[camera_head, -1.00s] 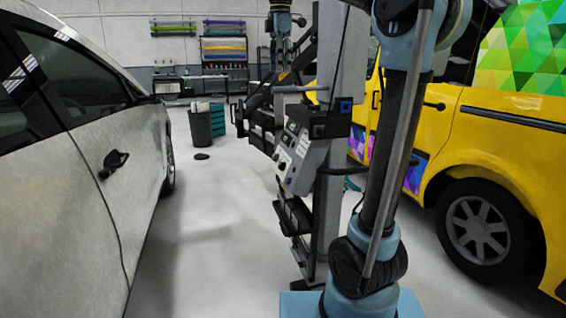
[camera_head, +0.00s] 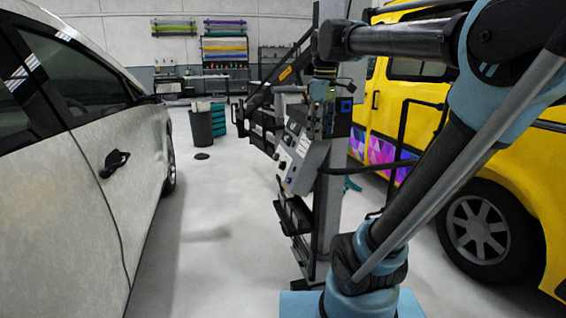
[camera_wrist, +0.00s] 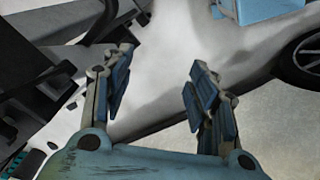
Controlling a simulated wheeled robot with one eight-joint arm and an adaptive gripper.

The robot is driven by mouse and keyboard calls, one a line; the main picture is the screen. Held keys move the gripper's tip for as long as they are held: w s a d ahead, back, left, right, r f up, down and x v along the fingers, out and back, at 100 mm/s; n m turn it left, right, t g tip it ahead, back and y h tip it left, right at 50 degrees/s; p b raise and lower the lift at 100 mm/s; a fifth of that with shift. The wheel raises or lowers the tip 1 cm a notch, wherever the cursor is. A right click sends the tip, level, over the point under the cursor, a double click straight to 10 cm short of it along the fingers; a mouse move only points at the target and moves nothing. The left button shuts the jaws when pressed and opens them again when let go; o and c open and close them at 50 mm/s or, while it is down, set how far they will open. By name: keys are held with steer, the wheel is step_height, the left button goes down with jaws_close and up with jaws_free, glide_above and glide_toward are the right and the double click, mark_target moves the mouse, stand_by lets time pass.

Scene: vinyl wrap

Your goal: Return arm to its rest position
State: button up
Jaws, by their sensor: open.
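My arm is bent, with its elbow at the upper right and its forearm reaching left across the top of the head view. My gripper (camera_head: 320,118) hangs down from the forearm's end, in front of the grey lift post and control box. In the wrist view my gripper (camera_wrist: 160,65) shows two blue-padded fingers spread wide apart. Nothing is between them, only pale surface beyond. I cannot tell from the head view how close the gripper is to the post.
A grey post machine with a control box (camera_head: 300,160) stands ahead. A silver car (camera_head: 75,190) is at left and a yellow van (camera_head: 515,190) at right. A dark bin (camera_head: 201,128) stands farther back. The floor (camera_head: 205,240) between car and machine is clear.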

steer(key=s+d+f+m, duration=0.2)
steer(key=s+f, duration=0.3)
steer(key=f, duration=0.4)
steer(key=s+d+f+m, duration=0.3)
steer(key=s+f+m, duration=0.2)
steer(key=f, duration=0.4)
steer(key=s+d+f+m+t, duration=0.1)
steer(key=s+f+m, duration=0.3)
steer(key=f, duration=0.6)
steer(key=shift+s+d, duration=0.7)
steer(key=shift+d, duration=0.05)
steer(key=shift+w+f, duration=0.15)
steer(key=shift+w, duration=0.35)
